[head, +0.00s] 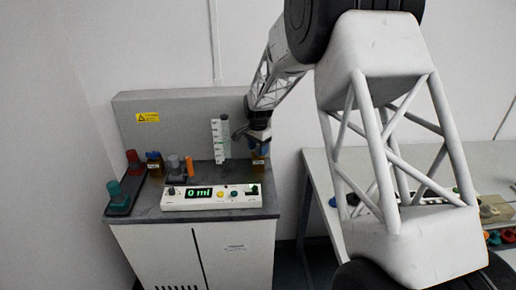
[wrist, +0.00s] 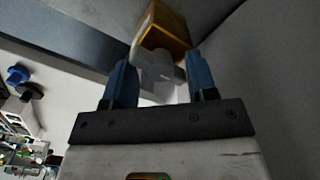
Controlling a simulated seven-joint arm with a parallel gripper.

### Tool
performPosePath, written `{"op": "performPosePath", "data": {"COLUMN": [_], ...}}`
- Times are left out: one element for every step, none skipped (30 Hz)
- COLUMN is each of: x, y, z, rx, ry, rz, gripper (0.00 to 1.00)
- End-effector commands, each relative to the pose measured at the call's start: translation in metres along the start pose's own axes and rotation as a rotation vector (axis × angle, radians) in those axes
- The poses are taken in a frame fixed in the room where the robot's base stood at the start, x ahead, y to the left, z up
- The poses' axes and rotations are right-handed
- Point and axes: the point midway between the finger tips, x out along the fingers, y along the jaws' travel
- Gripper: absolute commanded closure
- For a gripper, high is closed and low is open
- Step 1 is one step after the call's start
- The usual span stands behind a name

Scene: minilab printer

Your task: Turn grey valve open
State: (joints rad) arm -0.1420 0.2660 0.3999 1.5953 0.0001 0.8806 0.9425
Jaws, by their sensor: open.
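A pale grey, cross-shaped piece (wrist: 158,72) shows between and just beyond the fingers, in front of an amber block (wrist: 163,28). I cannot tell whether the fingers touch it, or whether it is the grey valve. In the head view, a grey knob (head: 173,162) stands on a dark base left of centre, well left of my gripper.
A control panel (head: 211,196) with a green "0 ml" display lies along the front edge. Teal (head: 114,188) and red (head: 133,157) knobs stand at the left. A clear graduated cylinder (head: 226,137) stands left of my gripper. A white table (head: 320,165) is at the right.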

Motion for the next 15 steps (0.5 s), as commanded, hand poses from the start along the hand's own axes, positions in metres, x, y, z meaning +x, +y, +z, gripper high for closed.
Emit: {"op": "performPosePath", "data": {"x": [0.000,0.000,0.000,-0.001,-0.002,-0.003,-0.004,-0.006,-0.009,-0.011,-0.014,-0.018,-0.021,-0.025,-0.030], "y": [0.000,0.000,0.000,0.000,0.000,0.000,0.000,0.000,0.000,0.000,0.000,0.000,0.000,0.000,0.000], "z": [0.000,0.000,0.000,0.000,0.000,0.000,0.000,0.000,0.000,0.000,0.000,0.000,0.000,0.000,0.000], "rx": [0.000,0.000,0.000,0.000,0.000,0.000,0.000,0.000,0.000,0.000,0.000,0.000,0.000,0.000,0.000], "ry": [0.000,0.000,0.000,0.000,0.000,0.000,0.000,0.000,0.000,0.001,0.001,0.001,0.001,0.001,0.001], "rz": [0.000,0.000,0.000,0.000,0.000,0.000,0.000,0.000,-0.001,-0.001,-0.001,-0.001,-0.002,-0.002,-0.001], "gripper": [0.48,0.48,0.48,0.48,0.48,0.48,0.48,0.48,0.48,0.48,0.48,0.48,0.48,0.48,0.48]}}
